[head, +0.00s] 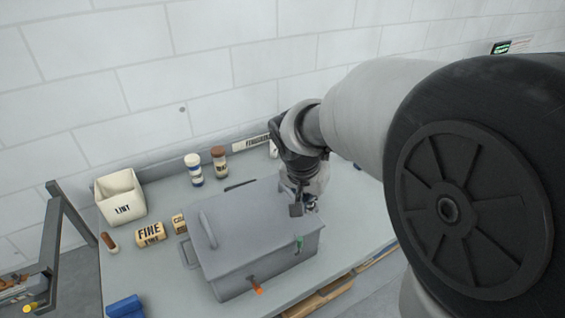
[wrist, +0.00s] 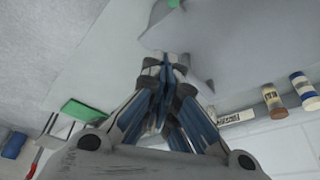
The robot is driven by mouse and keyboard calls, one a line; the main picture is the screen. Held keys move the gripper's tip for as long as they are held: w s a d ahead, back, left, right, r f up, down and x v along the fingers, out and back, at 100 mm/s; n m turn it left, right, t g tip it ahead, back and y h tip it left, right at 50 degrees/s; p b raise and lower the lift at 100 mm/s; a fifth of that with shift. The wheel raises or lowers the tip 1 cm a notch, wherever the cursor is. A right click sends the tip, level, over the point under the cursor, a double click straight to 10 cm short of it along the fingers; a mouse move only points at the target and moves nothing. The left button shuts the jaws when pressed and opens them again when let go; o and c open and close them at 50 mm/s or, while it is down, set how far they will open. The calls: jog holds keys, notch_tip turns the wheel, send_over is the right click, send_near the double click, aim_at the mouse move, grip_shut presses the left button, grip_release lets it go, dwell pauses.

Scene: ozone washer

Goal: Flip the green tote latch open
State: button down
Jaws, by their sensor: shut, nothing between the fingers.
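The grey lidded tote (head: 250,240) stands on the bench in the head view. A small green latch (head: 299,243) sits on its front side near the right end, hanging roughly upright. My gripper (head: 303,207) is above the tote's right back corner, apart from the green latch. In the wrist view my gripper (wrist: 165,62) is shut with nothing between its fingers. A grey surface, probably the tote (wrist: 190,45), lies beyond the fingertips, with a small green piece (wrist: 173,3) at the top edge, probably the latch. Whether the fingertips touch the tote cannot be told.
An orange handle (head: 257,288) sticks out of the tote's front left. A white LINT bin (head: 120,197), labelled rolls (head: 150,235), two jars (head: 194,170) and a blue block (head: 125,306) stand on the bench (head: 170,275). A green item (wrist: 84,110) shows in the wrist view.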

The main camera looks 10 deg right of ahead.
aim_at(307, 231)
jog(key=b+x, duration=0.2)
jog(key=x, duration=0.7)
jog(key=shift+s+a+f+b, duration=0.2)
jog(key=shift+a+b, duration=0.05)
jog(key=shift+b, duration=0.05)
jog(key=shift+s+a+r, duration=0.1)
jog(key=shift+s+a, duration=0.35)
jog(key=shift+s, duration=0.2)
jog(key=shift+s+a+r, duration=0.1)
jog(key=shift+s+a, duration=0.35)
jog(key=shift+s, duration=0.2)
jog(key=shift+d+f+b, duration=0.1)
jog(key=shift+b, duration=0.25)
